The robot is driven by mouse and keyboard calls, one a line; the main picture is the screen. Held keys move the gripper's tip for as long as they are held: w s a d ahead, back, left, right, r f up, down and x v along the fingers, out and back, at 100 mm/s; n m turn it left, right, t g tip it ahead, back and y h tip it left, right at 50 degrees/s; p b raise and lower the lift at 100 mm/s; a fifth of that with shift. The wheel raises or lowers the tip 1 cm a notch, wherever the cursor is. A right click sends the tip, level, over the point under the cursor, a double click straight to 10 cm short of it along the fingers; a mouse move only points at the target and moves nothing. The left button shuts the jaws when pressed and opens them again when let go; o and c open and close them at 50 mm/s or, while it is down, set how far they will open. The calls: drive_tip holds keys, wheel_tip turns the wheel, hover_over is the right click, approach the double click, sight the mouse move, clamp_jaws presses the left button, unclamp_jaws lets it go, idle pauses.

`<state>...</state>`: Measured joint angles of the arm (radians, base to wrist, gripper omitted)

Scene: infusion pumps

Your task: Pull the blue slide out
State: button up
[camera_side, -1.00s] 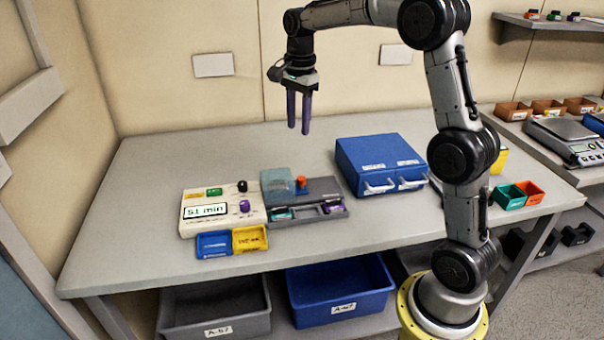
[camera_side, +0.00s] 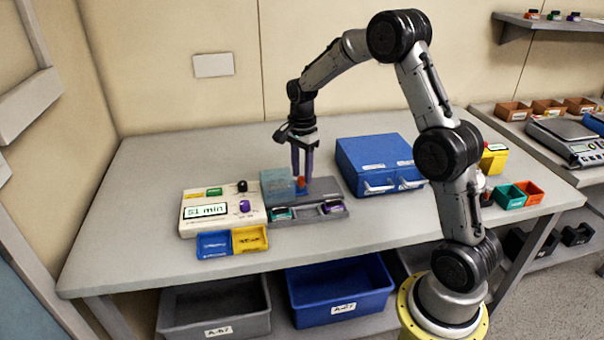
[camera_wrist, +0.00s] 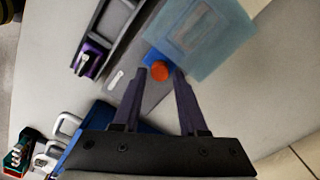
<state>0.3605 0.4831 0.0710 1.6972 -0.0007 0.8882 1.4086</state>
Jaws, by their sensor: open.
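The blue slide (camera_wrist: 151,57) shows as a small strip under an orange knob (camera_wrist: 160,71), at the edge of a translucent teal cover (camera_wrist: 198,38) on the grey pump. In the side view the orange knob (camera_side: 301,182) sits just right of the teal cover (camera_side: 276,183). Most of the slide is hidden by the cover and my fingers. My gripper (camera_side: 302,174) is open and points down at the knob, with its purple fingers close by. In the wrist view the knob lies between the two fingertips of my gripper (camera_wrist: 159,73). I cannot tell whether they touch it.
The cream pump (camera_side: 222,222) reading "51 min" stands to the left, with blue (camera_side: 214,244) and yellow (camera_side: 250,239) trays in front. A blue case (camera_side: 378,152) with white handles stands close on the right. The table's left side is clear.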

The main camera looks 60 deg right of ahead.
drive_tip(key=shift+f, duration=0.5)
clamp_jaws()
drive_tip(key=shift+r, duration=0.1)
idle(1.1)
